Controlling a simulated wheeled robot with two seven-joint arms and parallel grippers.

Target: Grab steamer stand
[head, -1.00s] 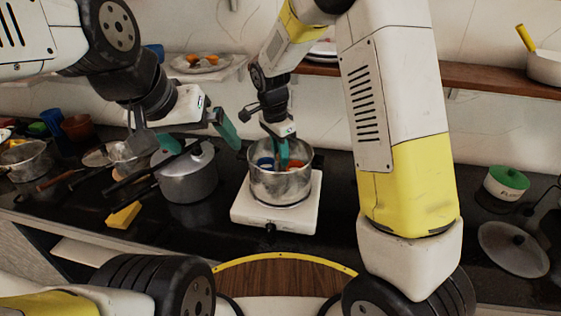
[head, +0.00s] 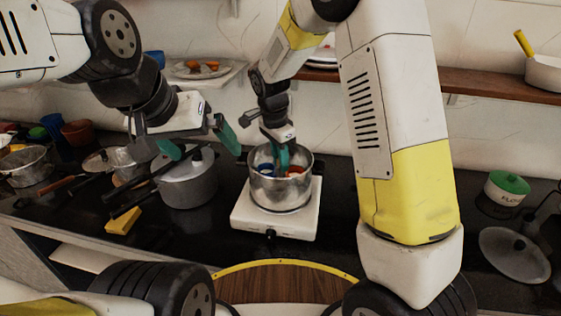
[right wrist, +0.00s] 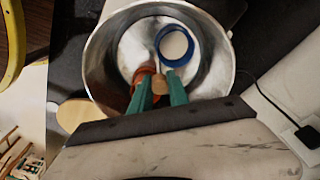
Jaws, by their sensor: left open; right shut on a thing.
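A metal pot (head: 277,190) stands on the white burner (head: 250,222); it also fills the right wrist view (right wrist: 100,60). Inside it are a blue ring-shaped piece (head: 265,170) and an orange-red piece (head: 294,171). In the right wrist view the blue ring (right wrist: 163,36) lies at the upper right, apart from the fingers. My right gripper (right wrist: 160,92) reaches down into the pot and is shut on the orange-red piece (right wrist: 140,77), which the fingers partly hide. I cannot tell which piece is the steamer stand. My left gripper (head: 197,141) is open and empty above the lidded grey pot.
The lidded grey pot (head: 190,185) stands left of the burner, with pan handles beside it. A yellow block (head: 123,221) lies near the counter's front edge. A green-lidded pot (head: 507,188) and a metal lid (head: 513,256) are at the right. A shelf runs along the back wall.

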